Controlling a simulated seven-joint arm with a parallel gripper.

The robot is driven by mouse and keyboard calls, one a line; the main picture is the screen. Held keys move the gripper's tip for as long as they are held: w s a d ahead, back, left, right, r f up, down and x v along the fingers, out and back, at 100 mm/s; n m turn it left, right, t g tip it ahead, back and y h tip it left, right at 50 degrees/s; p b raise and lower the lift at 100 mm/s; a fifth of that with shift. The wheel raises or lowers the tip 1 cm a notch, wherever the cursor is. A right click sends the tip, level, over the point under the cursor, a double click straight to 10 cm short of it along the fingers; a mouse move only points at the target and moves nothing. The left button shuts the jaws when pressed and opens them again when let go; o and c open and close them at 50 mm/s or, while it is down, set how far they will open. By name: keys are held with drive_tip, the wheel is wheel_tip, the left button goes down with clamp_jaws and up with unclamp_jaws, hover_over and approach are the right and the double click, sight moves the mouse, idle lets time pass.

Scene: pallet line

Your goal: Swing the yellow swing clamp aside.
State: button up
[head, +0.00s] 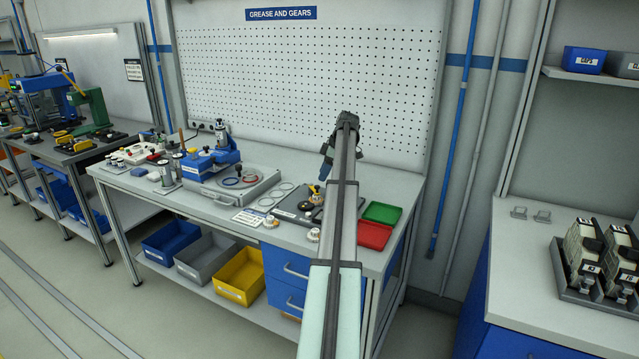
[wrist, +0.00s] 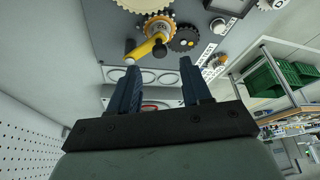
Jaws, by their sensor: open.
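The yellow swing clamp (wrist: 146,48) shows in the wrist view as a short bar with a pale tip at its lower left end. It reaches across an orange-rimmed gear (wrist: 160,27) on a grey plate. In the head view the clamp (head: 313,188) is small on the dark fixture plate (head: 288,208), partly hidden by my arm. My gripper (wrist: 160,64) is open and empty, its two dark blue fingers apart. In the wrist picture the pale tip appears just above the left fingertip; I cannot tell whether they touch. In the head view my gripper (head: 326,168) is above the fixture.
A dark gear (wrist: 184,39) sits beside the orange one. A green tray (head: 382,213) and a red tray (head: 374,235) lie right of the fixture. The pegboard (head: 300,80) rises behind the bench.

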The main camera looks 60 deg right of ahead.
sight(317, 186)
drive_tip(key=shift+x, duration=2.5)
clamp_jaws()
